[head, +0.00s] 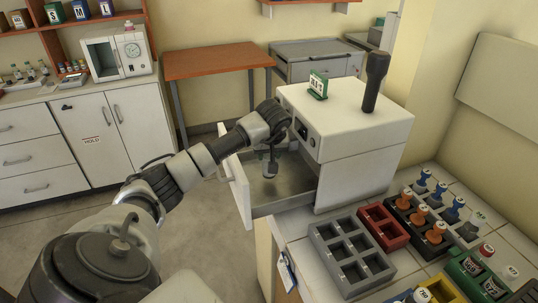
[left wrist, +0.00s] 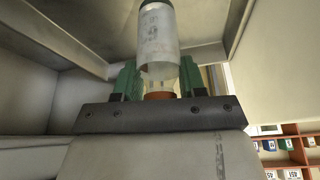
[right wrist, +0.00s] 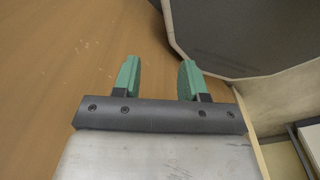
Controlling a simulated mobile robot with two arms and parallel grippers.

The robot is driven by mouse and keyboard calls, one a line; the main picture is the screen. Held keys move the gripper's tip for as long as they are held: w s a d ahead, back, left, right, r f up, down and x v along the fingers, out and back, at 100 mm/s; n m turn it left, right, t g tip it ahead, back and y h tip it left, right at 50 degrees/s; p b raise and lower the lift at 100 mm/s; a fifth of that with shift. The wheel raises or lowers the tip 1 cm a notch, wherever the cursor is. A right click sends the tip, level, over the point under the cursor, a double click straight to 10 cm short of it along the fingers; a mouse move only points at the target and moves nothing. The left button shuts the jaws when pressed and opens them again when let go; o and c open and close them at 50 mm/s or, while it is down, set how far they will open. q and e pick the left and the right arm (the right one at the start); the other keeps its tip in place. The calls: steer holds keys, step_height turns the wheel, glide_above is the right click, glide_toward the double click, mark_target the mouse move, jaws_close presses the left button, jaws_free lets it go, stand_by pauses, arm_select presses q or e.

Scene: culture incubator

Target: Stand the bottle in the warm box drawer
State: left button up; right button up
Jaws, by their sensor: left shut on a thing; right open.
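The warm box (head: 345,130) is a white cabinet at the centre right of the head view. Its drawer (head: 239,190) is pulled open toward the left. My left gripper (head: 270,163) points down into the open drawer. In the left wrist view its green fingers (left wrist: 160,82) are shut on the bottle (left wrist: 158,35), which has a pale, printed body and an orange-brown end near the fingers. The bottle is hard to make out in the head view, and whether it touches the drawer floor cannot be told. My right gripper (right wrist: 158,78) is open and empty.
A black handle-like post (head: 375,80) and a green sign (head: 318,85) stand on the warm box. A grey rack (head: 350,250), a red rack (head: 383,228) and several capped bottles crowd the counter at right. The right wrist view shows a bare wood-coloured surface (right wrist: 60,60).

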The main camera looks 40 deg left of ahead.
arm_select(q)
steer(key=shift+f, duration=0.9)
arm_select(e)
steer(key=shift+s+a+r, duration=0.1)
steer(key=shift+s+r, duration=0.2)
arm_select(q)
steer(key=shift+f, duration=0.15)
steer(key=o, duration=0.9)
steer(key=shift+o, duration=0.2)
arm_select(e)
steer(key=shift+s+a+f, duration=0.1)
steer(key=shift+a, duration=0.05)
